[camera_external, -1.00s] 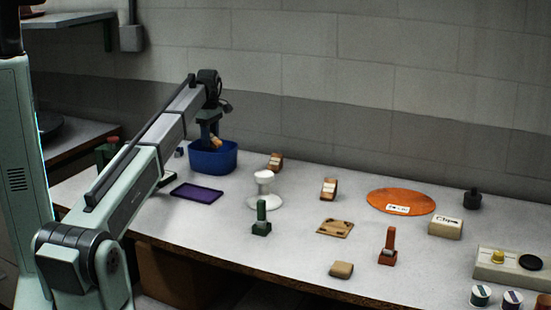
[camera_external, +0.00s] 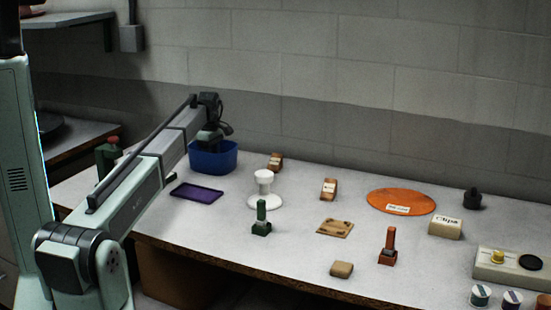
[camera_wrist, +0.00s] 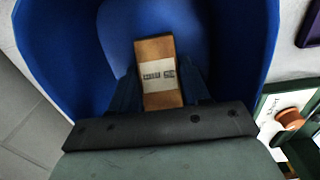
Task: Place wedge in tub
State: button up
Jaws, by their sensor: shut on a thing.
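The blue tub (camera_external: 222,163) stands at the back left of the table. In the wrist view its blue wall (camera_wrist: 245,40) curves around my gripper. My gripper (camera_wrist: 158,92) is shut on a wooden wedge (camera_wrist: 157,48) with a pale printed label, one finger on each side. The wedge is inside the tub's rim, over its floor; I cannot tell whether it touches the floor. In the external view the gripper (camera_external: 208,147) reaches down into the tub, and the wedge and fingertips are hidden by the tub wall.
Two similar labelled wooden blocks (camera_external: 275,162) (camera_external: 328,189) stand right of the tub. A purple tray (camera_external: 197,193) lies in front of it, and a white spool-like stand (camera_external: 264,192) is to its right. An orange disc (camera_external: 401,201) lies further right.

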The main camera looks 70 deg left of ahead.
jog(key=o, duration=1.1)
jog(key=shift+c, duration=0.2)
notch_tip(320, 180, up, 12)
